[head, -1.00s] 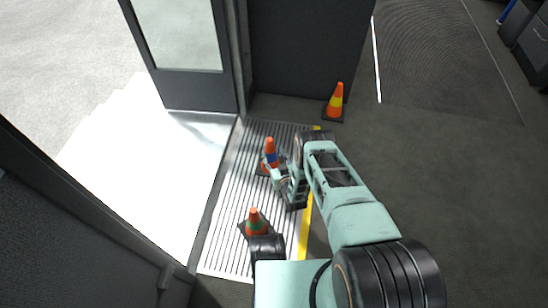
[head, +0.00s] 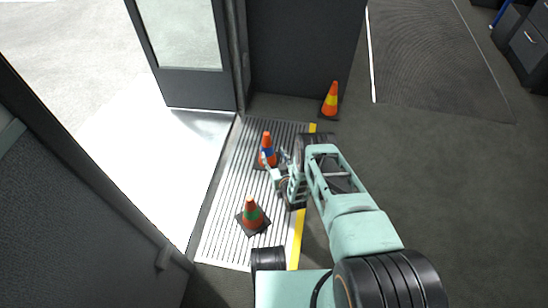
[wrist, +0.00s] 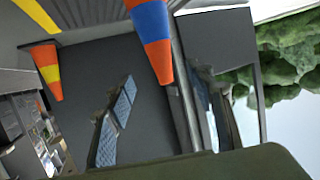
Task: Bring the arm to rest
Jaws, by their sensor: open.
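My arm reaches forward over the ribbed step, and my gripper (head: 276,167) is open at its end. The gripper is right beside an orange cone with a blue band (head: 267,148), which stands upright on the step. In the wrist view my gripper's fingers (wrist: 165,98) are spread with nothing held between them. The blue-banded cone (wrist: 151,28) shows there beyond the fingertips; I cannot tell whether either finger touches it.
An orange cone with a green band (head: 252,216) stands nearer on the ribbed step (head: 222,225). A cone with a yellow band (head: 330,101) stands beyond the yellow edge line, also in the wrist view (wrist: 47,72). A door (head: 188,85) stands behind; dark floor at right is free.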

